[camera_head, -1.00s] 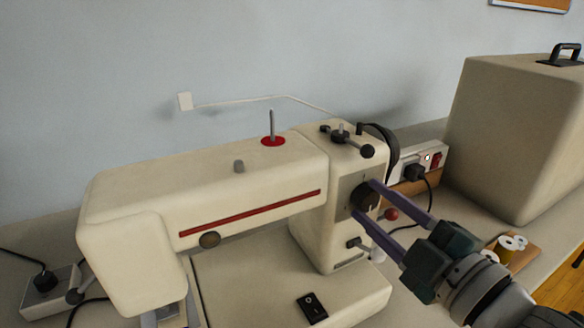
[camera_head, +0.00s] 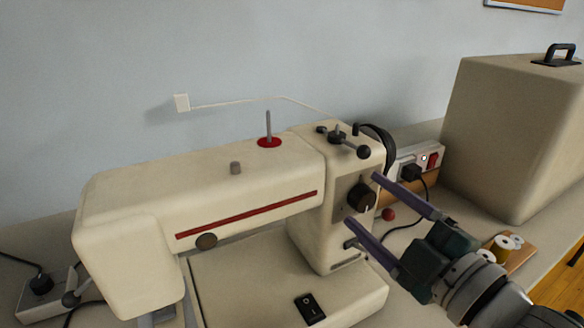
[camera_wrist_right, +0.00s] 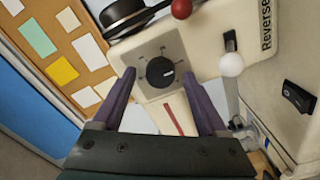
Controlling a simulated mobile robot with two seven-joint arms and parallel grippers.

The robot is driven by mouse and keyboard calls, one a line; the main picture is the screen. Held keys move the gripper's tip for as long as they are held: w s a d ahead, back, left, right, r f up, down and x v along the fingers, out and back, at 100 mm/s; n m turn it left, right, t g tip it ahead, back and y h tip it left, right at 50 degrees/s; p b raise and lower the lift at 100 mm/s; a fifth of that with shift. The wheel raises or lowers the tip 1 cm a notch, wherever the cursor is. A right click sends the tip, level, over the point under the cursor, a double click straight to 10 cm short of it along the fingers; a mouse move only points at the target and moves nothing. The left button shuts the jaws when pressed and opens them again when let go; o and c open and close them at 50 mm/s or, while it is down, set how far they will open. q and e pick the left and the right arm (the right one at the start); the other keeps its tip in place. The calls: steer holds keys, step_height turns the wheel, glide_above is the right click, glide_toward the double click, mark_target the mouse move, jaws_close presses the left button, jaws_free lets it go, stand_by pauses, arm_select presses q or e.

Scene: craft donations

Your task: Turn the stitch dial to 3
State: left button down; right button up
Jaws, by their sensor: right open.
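The stitch dial (camera_head: 361,196) is a round black knob on the end face of the cream sewing machine (camera_head: 250,185). In the right wrist view the dial (camera_wrist_right: 158,72) sits on a grey plate, with a pale mark on its right part. The marks around it are too small to read. My right gripper (camera_head: 363,200) is open, with one purple finger on each side of the dial. In the right wrist view gaps show between the fingers and the dial, so the gripper holds nothing. My left gripper is not in view.
A red ball knob (camera_head: 388,215) sits close to the fingers. A white ball-ended lever (camera_wrist_right: 232,64) stands beside the dial near the word "Reverse". A black rocker switch (camera_head: 310,308) is on the machine's base. A large beige case (camera_head: 510,135) and thread spools (camera_head: 508,243) stand to the right.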

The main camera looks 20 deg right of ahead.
steer(key=s, duration=1)
steer(key=shift+d, duration=0.4)
steer(key=shift+w, duration=0.15)
steer(key=s+a+r+m+g+h+p, duration=0.1)
steer(key=s+a+r+m+g+p, duration=0.6)
steer(key=s+m+g+p, duration=0.5)
step_height(320, 180, up, 37)
steer(key=w+n+g+p, duration=0.1)
steer(key=g+p, duration=0.1)
steer(key=p, duration=3.2)
steer(key=shift+w+d+p, duration=0.15)
steer(key=shift+p, duration=0.25)
